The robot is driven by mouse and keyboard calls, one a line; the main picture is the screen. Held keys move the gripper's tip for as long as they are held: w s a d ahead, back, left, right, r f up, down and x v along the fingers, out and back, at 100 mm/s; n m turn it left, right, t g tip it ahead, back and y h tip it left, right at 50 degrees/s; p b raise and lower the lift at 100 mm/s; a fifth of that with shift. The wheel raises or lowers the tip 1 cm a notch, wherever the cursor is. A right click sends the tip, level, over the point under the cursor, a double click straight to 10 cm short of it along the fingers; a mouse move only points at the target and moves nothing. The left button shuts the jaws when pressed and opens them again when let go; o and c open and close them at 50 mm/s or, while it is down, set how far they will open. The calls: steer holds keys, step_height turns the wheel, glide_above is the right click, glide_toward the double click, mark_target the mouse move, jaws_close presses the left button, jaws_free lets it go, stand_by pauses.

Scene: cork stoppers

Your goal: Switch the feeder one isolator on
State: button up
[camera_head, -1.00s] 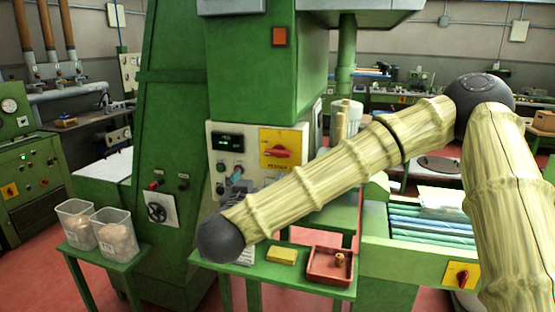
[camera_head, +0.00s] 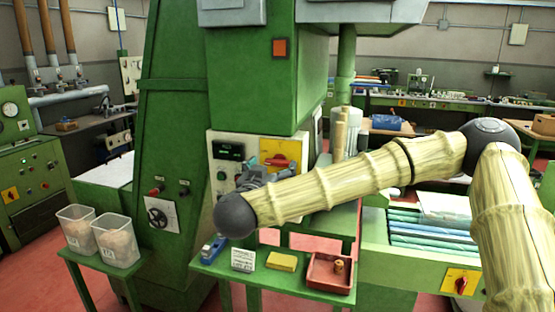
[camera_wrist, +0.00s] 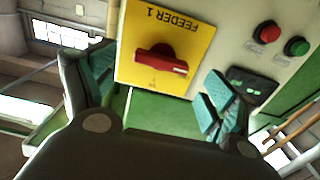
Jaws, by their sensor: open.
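The feeder one isolator is a red rotary handle (camera_wrist: 161,60) on a yellow plate (camera_wrist: 196,40) marked FEEDER 1, upside down in the wrist view. The handle lies nearly level across the plate there. In the head view the yellow plate (camera_head: 284,146) shows on the machine's pale panel, its lower part hidden by my arm and gripper. My gripper (camera_wrist: 160,84) is open and empty, with its teal-padded fingers apart on either side of the handle in the wrist view. It appears short of the handle; contact cannot be made out. In the head view my gripper (camera_head: 262,178) is partly hidden behind my arm.
A red button (camera_wrist: 267,32) and a green button (camera_wrist: 297,46) sit beside the plate. Below, a green bench holds a yellow block (camera_head: 281,261) and a red tray (camera_head: 317,272). Another yellow isolator plate (camera_head: 451,276) is at lower right.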

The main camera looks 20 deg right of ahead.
mark_target(276, 164)
steer(key=shift+p+x, duration=0.6)
steer(key=shift+x, duration=1.9)
steer(key=c, duration=1)
